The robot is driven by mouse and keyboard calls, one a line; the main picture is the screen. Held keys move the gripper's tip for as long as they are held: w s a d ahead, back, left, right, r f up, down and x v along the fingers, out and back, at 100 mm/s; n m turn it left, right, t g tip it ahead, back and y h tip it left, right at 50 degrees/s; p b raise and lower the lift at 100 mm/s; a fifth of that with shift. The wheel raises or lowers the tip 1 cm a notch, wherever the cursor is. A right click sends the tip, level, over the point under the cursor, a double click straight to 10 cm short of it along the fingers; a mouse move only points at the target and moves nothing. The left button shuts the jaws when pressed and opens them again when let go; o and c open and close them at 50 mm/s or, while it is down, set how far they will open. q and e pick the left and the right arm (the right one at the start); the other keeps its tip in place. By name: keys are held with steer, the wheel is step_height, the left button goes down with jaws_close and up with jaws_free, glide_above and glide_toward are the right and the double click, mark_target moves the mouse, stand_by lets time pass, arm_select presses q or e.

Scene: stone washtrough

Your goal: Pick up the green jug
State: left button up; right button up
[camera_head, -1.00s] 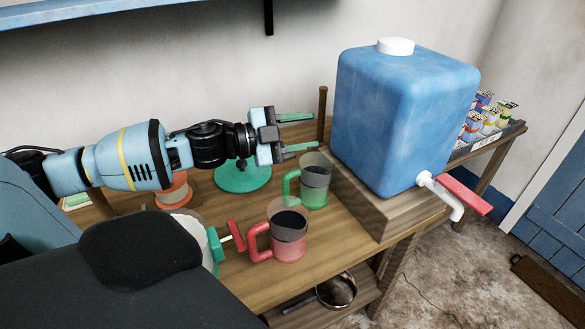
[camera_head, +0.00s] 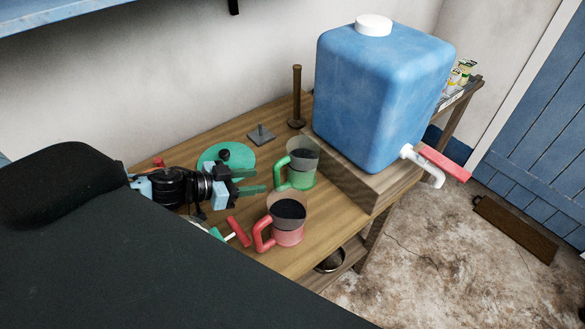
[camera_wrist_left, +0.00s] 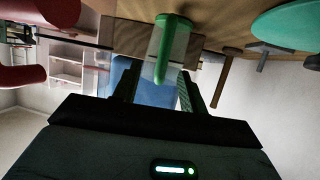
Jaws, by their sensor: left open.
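The green jug (camera_head: 304,168) stands upright on the wooden bench. It is clear with a green tint, has dark contents, and its green handle (camera_head: 281,174) faces left. My left gripper (camera_head: 262,181) is open and empty, low over the bench, just left of the handle and apparently short of it. In the left wrist view, the green jug (camera_wrist_left: 180,38) appears upside down, with its handle between the lines of the two open fingers (camera_wrist_left: 157,75). My right gripper is not in view.
A red jug (camera_head: 287,222) stands just in front of the green one. A blue water container (camera_head: 375,95) with a red-handled tap sits on a wooden block at right. Behind are a green disc (camera_head: 228,153), a grey plate with a knob (camera_head: 261,136) and a wooden post (camera_head: 297,95).

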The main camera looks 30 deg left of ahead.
mark_target(276, 176)
arm_select(q)
steer(key=shift+b+x, duration=0.3)
steer(key=shift+x, duration=0.75)
steer(key=shift+w+f, duration=0.1)
steer(key=shift+w, duration=0.1)
steer(key=shift+w+d+f, duration=0.1)
steer(key=shift+w+d, duration=0.2)
steer(key=shift+w, duration=0.3)
steer(key=shift+w+d+f, duration=0.15)
steer(key=shift+w+d, duration=0.15)
steer(key=shift+w, duration=0.35)
steer(key=shift+x, duration=1.2)
jaws_close()
